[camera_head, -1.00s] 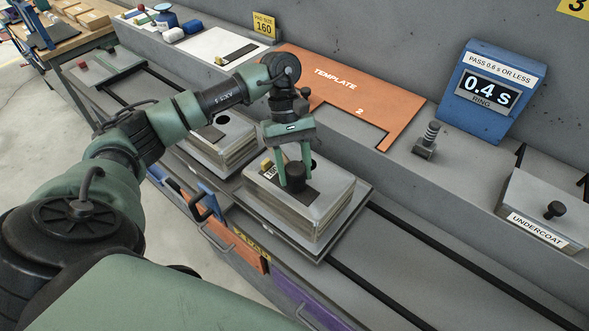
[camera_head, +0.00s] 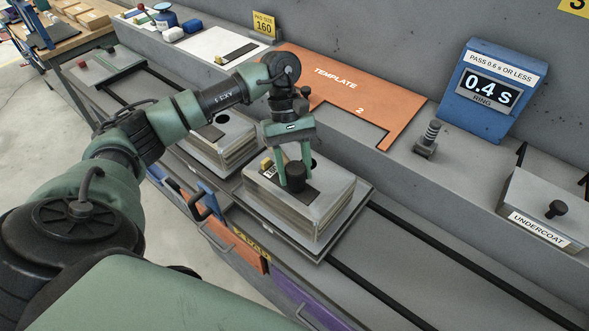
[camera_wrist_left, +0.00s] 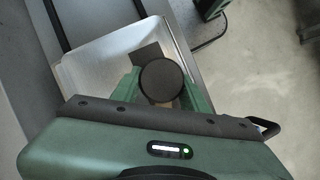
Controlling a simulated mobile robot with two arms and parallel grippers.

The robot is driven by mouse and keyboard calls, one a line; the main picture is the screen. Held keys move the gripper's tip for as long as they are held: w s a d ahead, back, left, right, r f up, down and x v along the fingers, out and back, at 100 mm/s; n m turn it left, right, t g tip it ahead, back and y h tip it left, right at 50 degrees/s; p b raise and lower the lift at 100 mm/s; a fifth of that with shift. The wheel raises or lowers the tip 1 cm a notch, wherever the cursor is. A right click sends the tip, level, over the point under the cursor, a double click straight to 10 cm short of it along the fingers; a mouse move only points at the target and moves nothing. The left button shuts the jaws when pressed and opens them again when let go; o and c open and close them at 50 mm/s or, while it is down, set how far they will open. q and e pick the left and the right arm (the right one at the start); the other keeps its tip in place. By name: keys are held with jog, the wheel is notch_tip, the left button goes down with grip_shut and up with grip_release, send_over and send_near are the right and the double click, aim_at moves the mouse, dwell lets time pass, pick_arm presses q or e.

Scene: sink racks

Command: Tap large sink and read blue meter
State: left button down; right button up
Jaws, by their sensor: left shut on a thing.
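The blue meter (camera_head: 489,92) stands against the back wall and reads 0.4 s, with "RING" below and "PASS 0.6 s OR LESS" above. A large pale sink (camera_head: 325,205) lies on a carriage in front of my arm, with a dark pad on its upper face. My left gripper (camera_head: 292,168) is over this sink, shut on a black round-headed tapper (camera_head: 292,182). The tapper is low over the pad; I cannot tell whether it touches. In the left wrist view the tapper's round end (camera_wrist_left: 160,80) sits between the green fingers. My right gripper is out of view.
A second pale sink (camera_head: 232,128) sits to the left on the rails. An orange template (camera_head: 400,102), a small post with a coil (camera_head: 428,140) and an undercoat box (camera_head: 535,200) are on the back ledge. The rails right of the sink are clear.

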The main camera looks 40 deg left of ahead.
pick_arm(q)
jog(key=shift+f+b, duration=0.1)
jog(key=shift+b, duration=0.25)
dwell(0.9)
dwell(0.5)
jog(key=shift+r+p, duration=0.3)
jog(key=shift+r, duration=0.5)
jog(key=shift+r+p, duration=0.9)
jog(key=shift+r, duration=1.9)
